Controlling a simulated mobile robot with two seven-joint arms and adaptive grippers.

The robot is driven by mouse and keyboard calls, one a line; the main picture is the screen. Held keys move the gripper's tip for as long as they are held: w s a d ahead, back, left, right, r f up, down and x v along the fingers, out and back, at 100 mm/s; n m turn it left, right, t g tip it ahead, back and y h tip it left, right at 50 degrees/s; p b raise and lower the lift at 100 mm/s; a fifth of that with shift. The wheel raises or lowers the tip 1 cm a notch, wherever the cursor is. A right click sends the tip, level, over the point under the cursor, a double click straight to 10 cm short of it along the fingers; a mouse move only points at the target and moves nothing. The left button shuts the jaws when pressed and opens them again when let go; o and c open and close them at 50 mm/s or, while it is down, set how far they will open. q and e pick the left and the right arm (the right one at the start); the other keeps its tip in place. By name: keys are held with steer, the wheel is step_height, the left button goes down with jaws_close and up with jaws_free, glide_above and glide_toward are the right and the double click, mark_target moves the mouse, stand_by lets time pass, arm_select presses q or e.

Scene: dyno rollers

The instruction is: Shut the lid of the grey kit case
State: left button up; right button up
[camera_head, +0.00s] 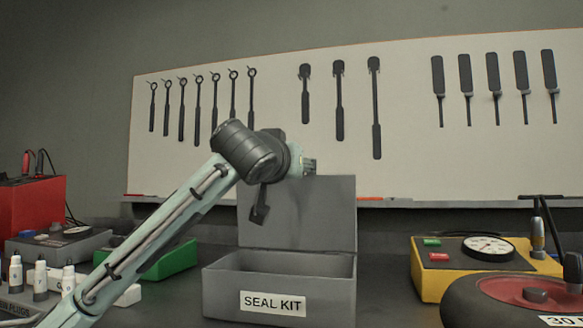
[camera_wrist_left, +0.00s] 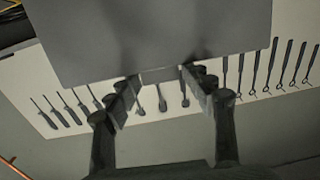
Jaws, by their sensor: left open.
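The grey kit case (camera_head: 225,290) stands on the bench with a "SEAL KIT" label on its front. Its lid (camera_head: 325,210) is open and stands about upright at the back of the box. The inside looks empty from here, though its floor is mostly hidden. My left gripper (camera_head: 260,210) hangs in front of the lid's left part, above the box. My right gripper is not in view.
A green bin (camera_head: 172,262) and white-capped bottles (camera_head: 40,277) stand left of the case. A yellow gauge box (camera_head: 430,272) and a dark round roller (camera_head: 490,302) stand to the right. A tool board (camera_head: 405,120) hangs behind. Bare bench lies right of the case.

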arm_select(q)
steer(key=shift+w+f, duration=0.1)
steer(key=shift+f, duration=0.35)
steer(key=b+v, duration=0.2)
steer(key=v, duration=0.7)
steer(key=shift+b, duration=0.3)
steer(key=shift+r, duration=0.1)
stand_by(0.3)
steer(key=v, duration=1.2)
